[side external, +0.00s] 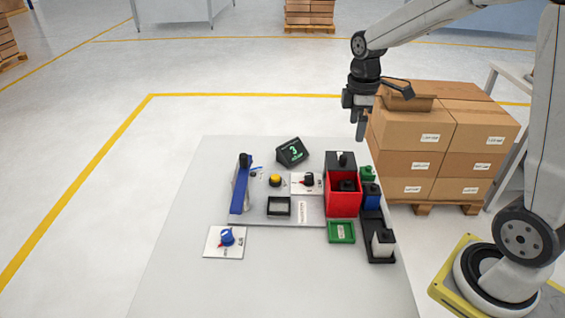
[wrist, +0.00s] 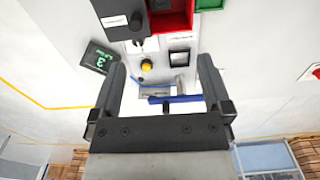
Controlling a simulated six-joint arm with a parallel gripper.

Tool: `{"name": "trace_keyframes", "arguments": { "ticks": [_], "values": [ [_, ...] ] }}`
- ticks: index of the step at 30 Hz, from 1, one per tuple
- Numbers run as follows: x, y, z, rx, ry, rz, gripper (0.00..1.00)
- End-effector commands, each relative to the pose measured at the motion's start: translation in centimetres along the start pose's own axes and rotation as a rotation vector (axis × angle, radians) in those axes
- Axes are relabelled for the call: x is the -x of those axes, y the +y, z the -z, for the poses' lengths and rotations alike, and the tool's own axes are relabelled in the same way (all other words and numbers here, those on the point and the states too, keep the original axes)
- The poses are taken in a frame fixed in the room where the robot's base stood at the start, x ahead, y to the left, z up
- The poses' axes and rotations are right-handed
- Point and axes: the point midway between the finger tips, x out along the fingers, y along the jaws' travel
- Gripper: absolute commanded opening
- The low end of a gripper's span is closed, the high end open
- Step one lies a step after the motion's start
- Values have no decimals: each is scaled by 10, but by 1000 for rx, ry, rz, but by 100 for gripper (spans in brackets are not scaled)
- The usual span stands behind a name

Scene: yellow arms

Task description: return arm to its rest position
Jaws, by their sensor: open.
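My gripper (side external: 361,122) hangs in the air above the back right part of the table, pointing down, clear of everything on it. In the wrist view my gripper (wrist: 163,82) shows two dark fingers spread apart with nothing between them.
A red bin (side external: 343,203) holds dark blocks. Beside it are a green tray (side external: 341,232), a blue block (side external: 371,197) and a white block (side external: 382,243) in a black holder. Stacked cartons (side external: 410,135) stand behind my gripper.

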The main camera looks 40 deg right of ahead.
Motion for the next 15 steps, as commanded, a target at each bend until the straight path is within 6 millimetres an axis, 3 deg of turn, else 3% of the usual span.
{"name": "trace_keyframes", "arguments": {
  "ticks": [8,15],
  "values": [
    [-1,-2,1,-9,1,-2,99],
    [-14,-20,6,-110,18,-25,99]
  ]
}}
